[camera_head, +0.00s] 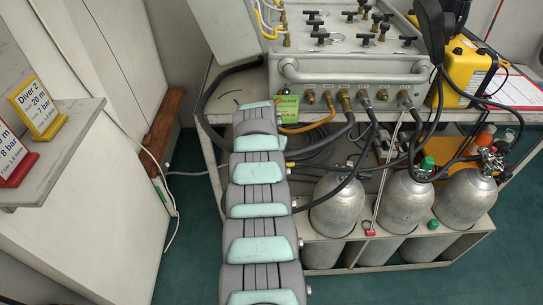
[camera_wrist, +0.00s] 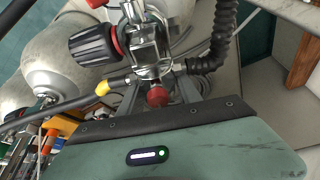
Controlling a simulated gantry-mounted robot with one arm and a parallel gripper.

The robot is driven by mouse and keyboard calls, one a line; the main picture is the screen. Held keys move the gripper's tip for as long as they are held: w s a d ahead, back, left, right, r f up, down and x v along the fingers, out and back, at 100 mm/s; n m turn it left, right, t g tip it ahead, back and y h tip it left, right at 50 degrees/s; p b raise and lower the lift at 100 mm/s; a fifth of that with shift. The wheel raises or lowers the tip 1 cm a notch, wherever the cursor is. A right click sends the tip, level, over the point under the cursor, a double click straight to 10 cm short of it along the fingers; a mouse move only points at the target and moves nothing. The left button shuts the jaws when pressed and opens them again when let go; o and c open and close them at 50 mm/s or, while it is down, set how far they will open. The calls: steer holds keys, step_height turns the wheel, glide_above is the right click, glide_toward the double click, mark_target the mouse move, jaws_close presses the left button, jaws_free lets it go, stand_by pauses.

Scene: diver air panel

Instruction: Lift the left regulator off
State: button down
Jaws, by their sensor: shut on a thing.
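The left regulator (camera_wrist: 148,45) fills the upper middle of the wrist view. It is a metal body with a ribbed black handwheel (camera_wrist: 92,45) and a red knob (camera_wrist: 157,96). My gripper (camera_wrist: 160,88) is shut on it, close above the gripper's dark front edge; the fingertips are mostly hidden. A grey cylinder (camera_wrist: 165,14) is behind the regulator; I cannot tell whether the two touch. In the head view my arm hides the gripper and this regulator.
Grey cylinders (camera_head: 337,205) stand in a low rack, with another regulator (camera_head: 490,160) at the far right one. Black hoses (camera_head: 362,160) hang from the panel (camera_head: 350,82). A black hose (camera_wrist: 226,35) runs beside the regulator. Green floor (camera_head: 192,235) is clear left of my arm.

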steer(key=shift+r, duration=0.2)
steer(key=shift+r+p, duration=2)
steer(key=shift+p, duration=0.15)
